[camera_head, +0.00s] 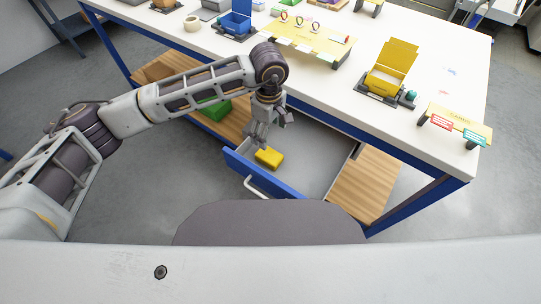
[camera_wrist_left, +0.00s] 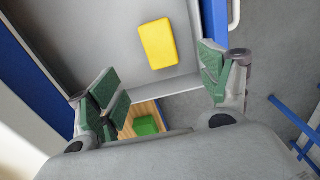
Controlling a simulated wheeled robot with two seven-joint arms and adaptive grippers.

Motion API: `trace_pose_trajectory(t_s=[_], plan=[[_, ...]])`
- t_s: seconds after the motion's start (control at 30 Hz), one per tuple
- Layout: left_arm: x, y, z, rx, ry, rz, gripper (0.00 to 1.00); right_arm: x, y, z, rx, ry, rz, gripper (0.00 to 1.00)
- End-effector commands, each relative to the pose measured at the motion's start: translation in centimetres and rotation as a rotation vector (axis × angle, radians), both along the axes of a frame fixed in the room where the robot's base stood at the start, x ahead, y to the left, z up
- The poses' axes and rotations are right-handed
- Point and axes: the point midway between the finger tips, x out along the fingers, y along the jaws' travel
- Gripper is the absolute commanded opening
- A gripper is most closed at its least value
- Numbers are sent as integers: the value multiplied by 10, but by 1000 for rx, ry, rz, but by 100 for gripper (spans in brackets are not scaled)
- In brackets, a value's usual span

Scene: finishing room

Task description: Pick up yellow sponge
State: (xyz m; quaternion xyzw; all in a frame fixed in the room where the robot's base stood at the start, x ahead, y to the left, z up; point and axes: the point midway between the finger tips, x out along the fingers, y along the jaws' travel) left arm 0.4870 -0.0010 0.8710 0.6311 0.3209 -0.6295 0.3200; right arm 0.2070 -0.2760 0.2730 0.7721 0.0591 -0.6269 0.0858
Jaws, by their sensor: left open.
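The yellow sponge (camera_head: 269,157) lies flat on the bottom of an open drawer (camera_head: 315,160), towards its left front corner. In the left wrist view the sponge (camera_wrist_left: 158,44) shows whole, beyond the fingertips and between their lines. My left gripper (camera_head: 265,135) is above the drawer, just above and behind the sponge in the head view. Its green-padded fingers (camera_wrist_left: 160,78) are wide apart with nothing between them. The sponge and the fingers look apart. My right gripper does not show in either view.
The drawer's blue front carries a white handle (camera_head: 262,189). The white worktop (camera_head: 330,85) overhangs the drawer and bears a yellow board (camera_head: 308,38), a yellow bin (camera_head: 393,65) and a blue bin (camera_head: 236,22). A green item (camera_head: 216,110) lies on the wooden shelf (camera_head: 364,185) below.

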Motion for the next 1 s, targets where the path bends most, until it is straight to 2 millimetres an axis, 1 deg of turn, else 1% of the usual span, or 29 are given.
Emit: trace_pose_trajectory(t_s=[0.23,0.37,0.8,1.0], plan=[[0,0,-2,-1,2,1,79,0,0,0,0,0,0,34],[0,0,-10,-1,2,2,79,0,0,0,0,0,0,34],[-1,0,-65,-1,5,3,79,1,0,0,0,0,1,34],[0,0,-83,-2,3,2,79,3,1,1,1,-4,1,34]])
